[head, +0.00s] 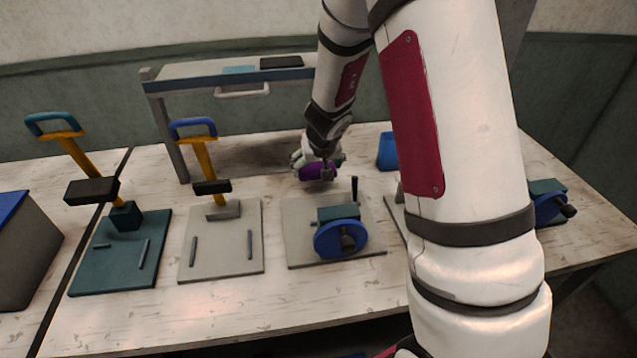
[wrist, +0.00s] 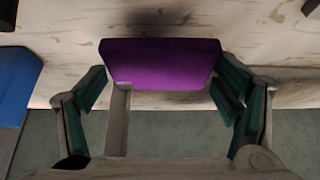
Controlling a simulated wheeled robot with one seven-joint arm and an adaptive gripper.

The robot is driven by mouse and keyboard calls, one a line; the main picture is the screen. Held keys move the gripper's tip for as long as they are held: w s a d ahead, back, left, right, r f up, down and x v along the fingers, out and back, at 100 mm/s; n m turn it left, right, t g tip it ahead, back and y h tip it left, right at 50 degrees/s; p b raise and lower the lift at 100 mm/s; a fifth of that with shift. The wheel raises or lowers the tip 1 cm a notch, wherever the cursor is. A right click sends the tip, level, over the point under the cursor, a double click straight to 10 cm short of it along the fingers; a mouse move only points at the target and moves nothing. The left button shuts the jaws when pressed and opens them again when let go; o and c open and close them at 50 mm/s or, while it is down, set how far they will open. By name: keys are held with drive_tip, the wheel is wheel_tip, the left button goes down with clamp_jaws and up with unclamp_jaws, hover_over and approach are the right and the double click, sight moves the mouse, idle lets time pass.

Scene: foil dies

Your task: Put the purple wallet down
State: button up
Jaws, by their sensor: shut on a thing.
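The purple wallet (head: 318,171) is in my gripper (head: 322,165), behind the blue-wheeled press in the head view. In the wrist view the wallet (wrist: 162,62) spans the space between the two green-padded fingers of my gripper (wrist: 168,85), which is shut on it. The pale wooden table (wrist: 260,20) lies beyond the wallet. I cannot tell whether the wallet touches the table.
A press with a blue wheel (head: 341,238) stands in front of my gripper. A blue box (head: 387,151) is close on the right. Bare table lies left of my gripper.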

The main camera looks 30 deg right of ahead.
sight(318, 178)
drive_tip(key=shift+f+b, duration=1.75)
drive_tip(key=shift+f, duration=0.75)
drive_tip(key=shift+f, duration=0.15)
drive_tip(key=o, duration=1.1)
